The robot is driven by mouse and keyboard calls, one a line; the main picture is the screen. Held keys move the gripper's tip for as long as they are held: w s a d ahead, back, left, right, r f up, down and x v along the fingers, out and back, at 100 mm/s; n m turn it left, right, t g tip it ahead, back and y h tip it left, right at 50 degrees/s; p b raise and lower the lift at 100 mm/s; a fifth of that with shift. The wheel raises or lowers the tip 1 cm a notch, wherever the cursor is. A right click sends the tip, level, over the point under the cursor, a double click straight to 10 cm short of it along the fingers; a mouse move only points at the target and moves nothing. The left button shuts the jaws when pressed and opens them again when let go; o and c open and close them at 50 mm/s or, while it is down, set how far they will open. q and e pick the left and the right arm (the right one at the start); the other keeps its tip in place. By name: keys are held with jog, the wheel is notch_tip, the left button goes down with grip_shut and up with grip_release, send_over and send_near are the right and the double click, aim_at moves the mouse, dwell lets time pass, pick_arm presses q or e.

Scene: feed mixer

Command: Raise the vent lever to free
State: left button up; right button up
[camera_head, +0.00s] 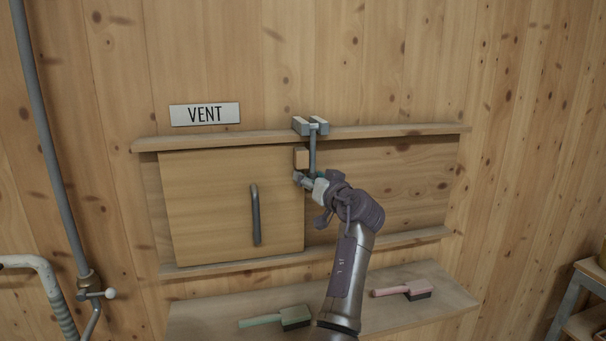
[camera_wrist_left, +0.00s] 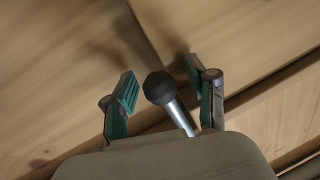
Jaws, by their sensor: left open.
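The vent lever (camera_head: 312,152) is a thin grey rod hanging straight down from a grey bracket (camera_head: 310,126) on the upper rail, near the right edge of the sliding vent panel. My left gripper (camera_head: 308,182) is at the lever's lower end and hides its tip in the head view. In the left wrist view the lever's dark round knob (camera_wrist_left: 160,88) and metal rod (camera_wrist_left: 182,119) show between the two green-padded fingers of the gripper (camera_wrist_left: 163,92). The fingers are open, with gaps on both sides of the knob. My right gripper is out of view.
The wooden vent panel (camera_head: 210,205) has a dark vertical handle (camera_head: 255,215). A small wooden block (camera_head: 301,158) sits beside the lever. A shelf below (camera_head: 440,294) holds a green brush (camera_head: 275,319) and a pink brush (camera_head: 403,290). A VENT sign (camera_head: 205,114) hangs above.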

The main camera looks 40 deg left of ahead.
pick_arm(q)
jog(key=shift+d+r, duration=0.15)
jog(key=shift+d, duration=0.1)
jog(key=shift+c, duration=0.7)
grip_shut()
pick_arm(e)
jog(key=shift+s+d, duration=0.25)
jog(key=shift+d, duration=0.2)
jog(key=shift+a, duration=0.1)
